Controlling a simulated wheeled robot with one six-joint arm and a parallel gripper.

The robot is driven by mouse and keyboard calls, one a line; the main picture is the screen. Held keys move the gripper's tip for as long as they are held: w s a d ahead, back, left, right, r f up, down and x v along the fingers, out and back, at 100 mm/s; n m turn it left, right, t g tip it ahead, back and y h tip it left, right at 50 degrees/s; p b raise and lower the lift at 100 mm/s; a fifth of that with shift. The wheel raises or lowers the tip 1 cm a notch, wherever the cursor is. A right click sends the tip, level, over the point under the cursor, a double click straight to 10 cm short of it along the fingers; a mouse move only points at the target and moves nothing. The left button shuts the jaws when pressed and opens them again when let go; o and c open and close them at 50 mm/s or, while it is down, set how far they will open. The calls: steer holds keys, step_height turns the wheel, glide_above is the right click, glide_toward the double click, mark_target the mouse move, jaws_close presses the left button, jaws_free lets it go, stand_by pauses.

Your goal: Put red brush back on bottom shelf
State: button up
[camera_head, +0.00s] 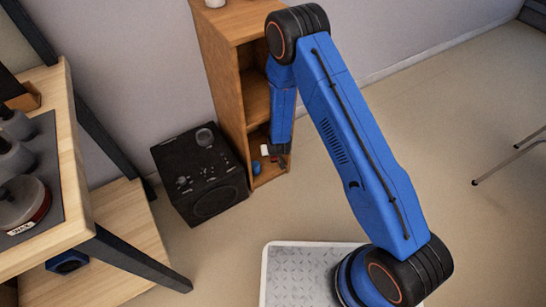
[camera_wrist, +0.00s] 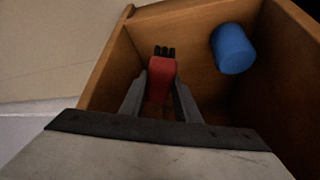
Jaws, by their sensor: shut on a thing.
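The wooden shelf unit (camera_head: 224,70) stands against the wall in the head view. My gripper (camera_head: 279,158) is at its bottom compartment. In the wrist view my gripper (camera_wrist: 160,100) is shut on the red brush (camera_wrist: 161,80), with its dark bristle end pointing away from me. The brush is inside or just over the bottom shelf (camera_wrist: 193,65); I cannot tell whether it touches the board. A blue cylinder (camera_wrist: 232,49) is on the same shelf, to the right of the brush and apart from it. The lower part of the brush is hidden between the fingers.
A black speaker (camera_head: 200,172) stands on the floor directly left of the shelf unit. A wooden table (camera_head: 70,150) with dark objects is at the left. Wooden side walls (camera_wrist: 108,66) bound the compartment. Open floor (camera_head: 440,130) lies to the right.

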step_height(320, 180, down, 3)
steer(key=shift+f, duration=0.15)
steer(key=shift+w+a+f, duration=0.1)
steer(key=shift+w+f, duration=0.05)
steer(key=shift+f, duration=0.15)
steer(key=shift+f, duration=0.1)
steer(key=o, duration=1.1)
steer(key=shift+r, duration=0.5)
steer(key=v, duration=1.1)
steer(key=shift+s, duration=0.3)
